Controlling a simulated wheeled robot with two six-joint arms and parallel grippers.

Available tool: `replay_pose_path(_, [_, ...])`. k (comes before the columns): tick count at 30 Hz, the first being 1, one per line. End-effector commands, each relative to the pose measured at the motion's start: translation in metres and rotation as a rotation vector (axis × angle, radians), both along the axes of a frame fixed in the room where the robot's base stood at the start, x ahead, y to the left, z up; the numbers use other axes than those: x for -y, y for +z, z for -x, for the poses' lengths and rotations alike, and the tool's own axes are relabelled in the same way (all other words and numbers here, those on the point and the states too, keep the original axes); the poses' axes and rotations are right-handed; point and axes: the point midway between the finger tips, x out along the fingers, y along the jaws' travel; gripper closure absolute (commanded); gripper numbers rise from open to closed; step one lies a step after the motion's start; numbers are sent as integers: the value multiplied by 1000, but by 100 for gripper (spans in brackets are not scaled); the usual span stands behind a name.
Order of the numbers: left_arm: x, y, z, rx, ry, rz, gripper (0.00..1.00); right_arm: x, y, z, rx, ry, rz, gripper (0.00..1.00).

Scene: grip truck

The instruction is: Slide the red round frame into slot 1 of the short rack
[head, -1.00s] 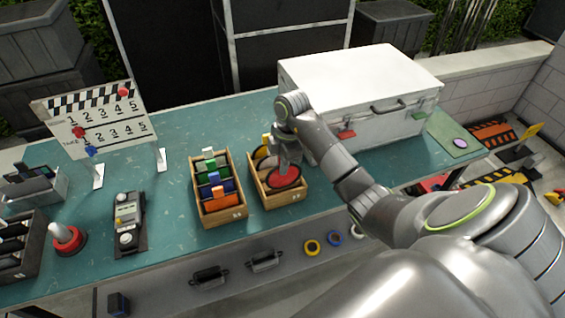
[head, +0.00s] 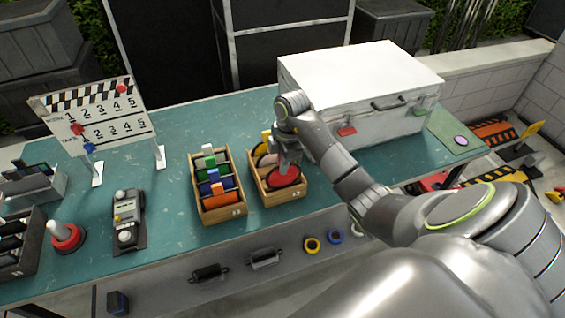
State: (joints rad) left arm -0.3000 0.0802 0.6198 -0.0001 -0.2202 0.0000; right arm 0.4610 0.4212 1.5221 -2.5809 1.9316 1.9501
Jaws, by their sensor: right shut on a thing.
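The red round frame (head: 287,176) is a red disc with a dark rim. It is at the front of the shorter wooden rack (head: 287,197), upright or slightly tilted, with its lower part at or behind the front wall. I cannot tell how deep it sits or in which slot. My right gripper (head: 285,165) is over the rack and shut on the red frame's upper part, hiding some of it. A yellow-tabbed frame (head: 266,137) and a pale pinkish round frame (head: 266,159) stand behind it. My left gripper is not in view.
A longer wooden rack (head: 224,211) with green, blue and orange pieces stands just left. A white case (head: 350,75) stands behind and right, close to my right arm. A grey device (head: 127,222) and a red-based knob (head: 67,238) are further left. Bare teal tabletop (head: 168,215) lies between.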

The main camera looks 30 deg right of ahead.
Motion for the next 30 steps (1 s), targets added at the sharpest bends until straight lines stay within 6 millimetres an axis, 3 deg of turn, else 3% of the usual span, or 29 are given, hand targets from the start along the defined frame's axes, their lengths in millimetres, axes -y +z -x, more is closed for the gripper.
replay_pose_path(30, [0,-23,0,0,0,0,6,0,-32,0,1,0,0,100])
